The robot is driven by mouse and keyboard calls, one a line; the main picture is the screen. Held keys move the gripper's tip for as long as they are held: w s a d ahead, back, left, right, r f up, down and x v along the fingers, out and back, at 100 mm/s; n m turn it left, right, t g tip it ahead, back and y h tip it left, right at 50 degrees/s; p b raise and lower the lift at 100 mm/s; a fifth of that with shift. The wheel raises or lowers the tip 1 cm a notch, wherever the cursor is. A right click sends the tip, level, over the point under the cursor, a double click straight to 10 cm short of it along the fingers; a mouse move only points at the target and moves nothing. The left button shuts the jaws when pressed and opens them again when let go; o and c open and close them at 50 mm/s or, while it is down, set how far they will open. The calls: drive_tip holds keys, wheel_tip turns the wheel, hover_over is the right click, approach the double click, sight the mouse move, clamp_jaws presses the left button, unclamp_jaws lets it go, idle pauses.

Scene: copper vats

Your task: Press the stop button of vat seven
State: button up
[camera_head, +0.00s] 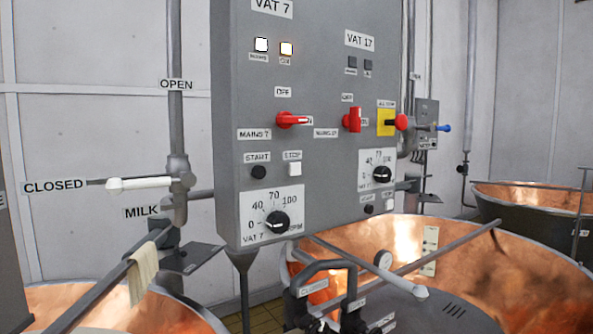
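The grey control panel (225,130) stands in the middle of the view, with a VAT 7 label at its top left. Two lamps (261,44) under the VAT 7 label look bright white. The red mains 7 switch (292,120) is turned sideways. My gripper is not in view.
The panel's right column is for vat 17, with a dial (382,174), small buttons below it and a yellow-backed red switch (401,122). A white-handled milk valve lever (140,183) sticks out at left. Copper vats (480,250) and dark pipes (325,268) fill the space below.

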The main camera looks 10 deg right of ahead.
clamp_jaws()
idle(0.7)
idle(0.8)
